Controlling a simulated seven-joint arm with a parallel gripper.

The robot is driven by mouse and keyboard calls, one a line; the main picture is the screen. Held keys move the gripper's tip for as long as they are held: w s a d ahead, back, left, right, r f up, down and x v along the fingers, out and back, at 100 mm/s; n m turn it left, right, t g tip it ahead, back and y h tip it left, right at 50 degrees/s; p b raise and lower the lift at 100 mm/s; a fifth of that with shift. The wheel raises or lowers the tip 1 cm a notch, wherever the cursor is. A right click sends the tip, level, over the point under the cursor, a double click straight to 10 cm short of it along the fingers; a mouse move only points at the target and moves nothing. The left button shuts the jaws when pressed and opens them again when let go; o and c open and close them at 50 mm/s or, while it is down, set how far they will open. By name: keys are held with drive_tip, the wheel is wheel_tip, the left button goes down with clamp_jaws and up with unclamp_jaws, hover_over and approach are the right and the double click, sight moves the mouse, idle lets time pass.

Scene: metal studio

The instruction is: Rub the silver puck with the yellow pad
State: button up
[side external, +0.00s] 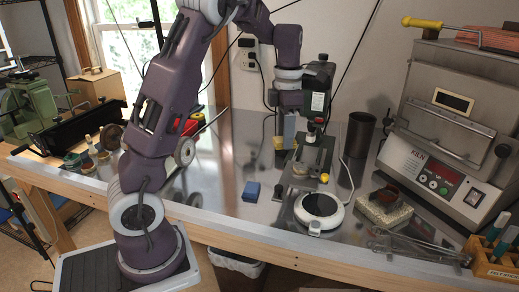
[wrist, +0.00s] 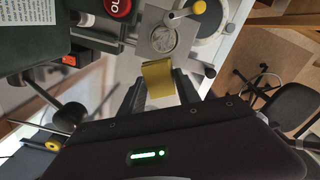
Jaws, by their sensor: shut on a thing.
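The yellow pad (wrist: 158,80) is held between the fingers of my gripper (wrist: 158,92) in the wrist view. In the side external view my gripper (side external: 285,134) points down with the yellow pad (side external: 279,143) showing at its tips. The silver puck (wrist: 164,39) is a round disc with a patterned face, lying on a square grey plate (wrist: 146,22) just ahead of the pad in the wrist view. The pad looks apart from the puck there; their height gap is hard to judge. In the side external view the puck is too small to make out clearly.
A small bench machine (side external: 314,150) with a yellow knob (side external: 326,177) stands right of my gripper. A white round device (side external: 319,208) is in front. A blue block (side external: 251,191) lies on the metal table. A kiln (side external: 450,125) and dark cylinder (side external: 361,133) stand right.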

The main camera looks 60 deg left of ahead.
sight(302, 166)
drive_tip(key=w+d+r+n, duration=0.3)
drive_tip(key=w+n, duration=0.1)
drive_tip(key=n, duration=0.2)
drive_tip(key=shift+f, duration=4.2)
drive_tip(key=o, duration=0.6)
clamp_jaws()
drive_tip(key=shift+f, duration=0.3)
drive_tip(key=shift+d, duration=0.1)
